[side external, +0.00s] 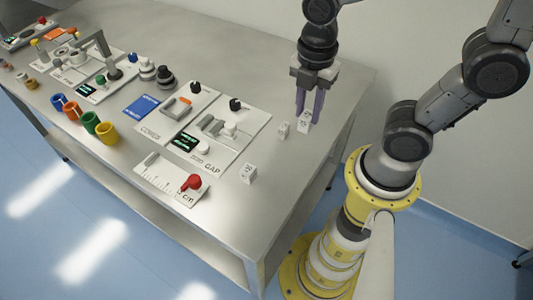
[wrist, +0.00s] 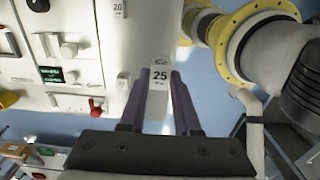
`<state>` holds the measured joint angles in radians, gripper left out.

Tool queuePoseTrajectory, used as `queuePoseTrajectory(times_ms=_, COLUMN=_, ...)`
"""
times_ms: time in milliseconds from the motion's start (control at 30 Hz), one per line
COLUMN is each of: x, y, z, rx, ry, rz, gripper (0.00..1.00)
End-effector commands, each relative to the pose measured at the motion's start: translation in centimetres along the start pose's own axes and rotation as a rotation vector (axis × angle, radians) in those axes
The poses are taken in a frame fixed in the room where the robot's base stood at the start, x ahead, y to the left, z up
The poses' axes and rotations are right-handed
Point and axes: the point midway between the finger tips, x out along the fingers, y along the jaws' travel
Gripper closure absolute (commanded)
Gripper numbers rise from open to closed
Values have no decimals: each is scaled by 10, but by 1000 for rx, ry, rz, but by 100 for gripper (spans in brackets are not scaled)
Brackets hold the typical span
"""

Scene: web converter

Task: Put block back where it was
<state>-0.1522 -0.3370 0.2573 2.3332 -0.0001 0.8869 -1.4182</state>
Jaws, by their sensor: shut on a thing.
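My gripper (side external: 311,108) points down over the right end of the metal table, its purple fingers closed on a small white block (side external: 304,121). In the wrist view my gripper (wrist: 158,98) shows the held block (wrist: 157,88) between its fingers, with a dark "25" marking. I cannot tell whether the held block touches the table. A second white block (side external: 284,131) stands just left of it, apart. A third white block (side external: 248,173) stands nearer the front, right of the ruler plate. A block marked "20" (wrist: 118,9) shows at the top of the wrist view.
The white gap panel (side external: 225,130) with a green display lies left of the blocks. A ruler plate (side external: 160,176) with a red knob (side external: 190,182) is at the front. Coloured rings (side external: 89,122) and other panels fill the left. Bare table surrounds the blocks; the right edge is close.

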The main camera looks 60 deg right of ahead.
Motion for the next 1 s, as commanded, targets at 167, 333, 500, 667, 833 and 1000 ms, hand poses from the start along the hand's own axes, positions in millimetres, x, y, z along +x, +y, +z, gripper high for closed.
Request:
queuePoseTrajectory(times_ms=167, x=7, y=-37, z=5, rx=0, ry=0, rz=2, gripper=100)
queuePoseTrajectory(times_ms=333, x=12, y=-42, z=5, rx=0, ry=0, rz=-2, gripper=100)
queuePoseTrajectory(times_ms=500, x=25, y=-16, z=1, rx=0, ry=-1, rz=-7, gripper=100)
queuePoseTrajectory(times_ms=667, x=39, y=16, z=-4, rx=0, ry=-1, rz=-5, gripper=100)
queuePoseTrajectory(times_ms=833, x=57, y=47, z=-9, rx=0, ry=-1, rz=-7, gripper=100)
queuePoseTrajectory(times_ms=1000, x=86, y=69, z=-13, rx=0, ry=-1, rz=-6, gripper=100)
